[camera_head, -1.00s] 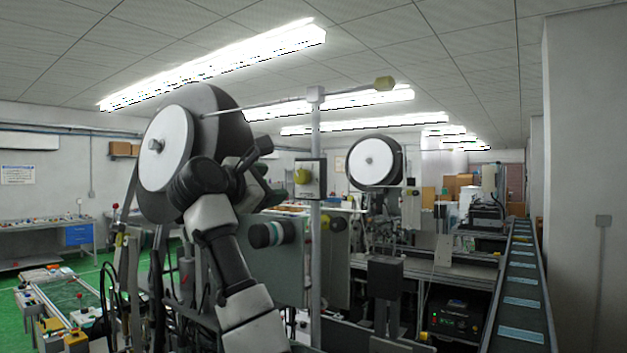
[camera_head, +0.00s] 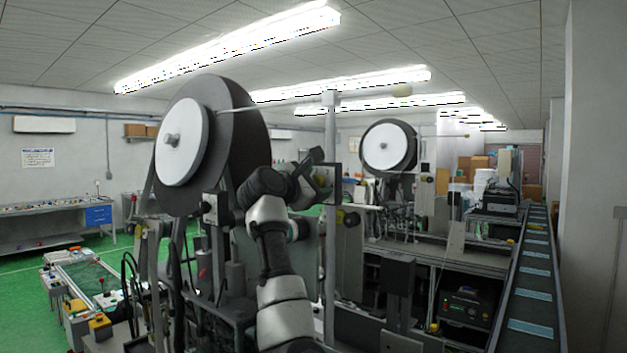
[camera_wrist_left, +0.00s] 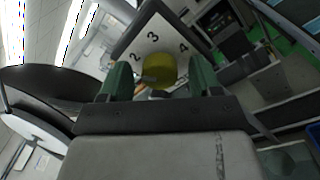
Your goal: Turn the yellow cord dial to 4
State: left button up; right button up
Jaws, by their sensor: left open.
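The yellow cord dial (camera_wrist_left: 158,69) shows in the left wrist view as a round yellow knob on a pale plate (camera_wrist_left: 150,22) marked 2, 3 and 4. I cannot tell which number it points to. My left gripper (camera_wrist_left: 159,78) is open, with one green finger on each side of the dial. I cannot tell whether either finger touches it. In the head view my left gripper (camera_head: 316,177) is at the small plate on the grey post (camera_head: 331,240), and it hides most of the dial there. My right gripper is in neither view.
A large reel (camera_head: 182,142) with a white hub stands left of my left arm. A second reel (camera_head: 388,147) is farther back. A conveyor with blue masks (camera_head: 534,272) runs along the right.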

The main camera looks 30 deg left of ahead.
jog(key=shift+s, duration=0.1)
pick_arm(q)
jog(key=shift+c, duration=0.5)
jog(key=c, duration=0.8)
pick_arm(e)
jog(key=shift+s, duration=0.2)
